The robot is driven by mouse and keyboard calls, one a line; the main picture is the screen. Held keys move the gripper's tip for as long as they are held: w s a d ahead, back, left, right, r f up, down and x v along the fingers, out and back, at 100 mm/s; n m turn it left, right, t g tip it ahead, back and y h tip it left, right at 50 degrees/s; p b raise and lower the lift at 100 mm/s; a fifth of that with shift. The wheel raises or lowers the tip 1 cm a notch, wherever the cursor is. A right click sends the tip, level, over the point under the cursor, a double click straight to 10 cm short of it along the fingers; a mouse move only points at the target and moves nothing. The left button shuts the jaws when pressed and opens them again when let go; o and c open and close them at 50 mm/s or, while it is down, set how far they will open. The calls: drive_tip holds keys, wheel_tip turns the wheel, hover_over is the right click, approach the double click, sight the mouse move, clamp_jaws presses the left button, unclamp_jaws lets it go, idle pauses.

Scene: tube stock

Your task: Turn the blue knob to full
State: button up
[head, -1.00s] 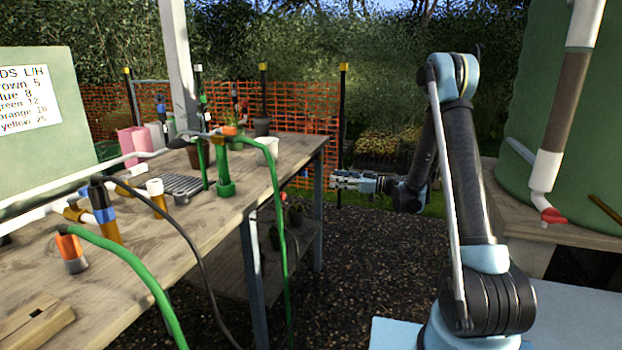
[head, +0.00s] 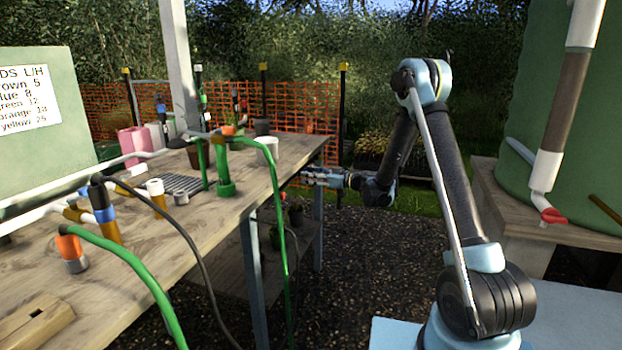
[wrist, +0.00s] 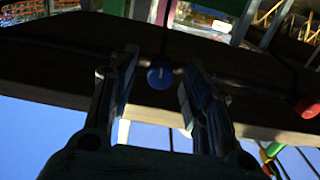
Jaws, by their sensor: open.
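The blue knob (wrist: 159,76) shows in the wrist view as a small round cap with a pale line across its face, near a dark wooden board. It lies in the gap between the two fingers of my gripper (wrist: 160,88). The fingers are apart and I see no contact with the knob; how far beyond the fingertips it lies is hard to tell. In the head view, my gripper (head: 312,176) is by the far right end of the wooden bench, and I cannot make out the knob there.
A red knob (wrist: 307,107) is at the right of the wrist view. The wooden bench (head: 150,262) carries pipes, a green hose (head: 135,277), a white pot (head: 266,152) and fittings. Orange mesh fence (head: 295,125) stands behind. Gravel beside the bench is open.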

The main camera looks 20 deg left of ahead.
clamp_jaws()
drive_tip(key=shift+m, duration=0.9)
unclamp_jaws()
drive_tip(key=d, duration=1.2)
drive_tip(key=shift+s, duration=0.45)
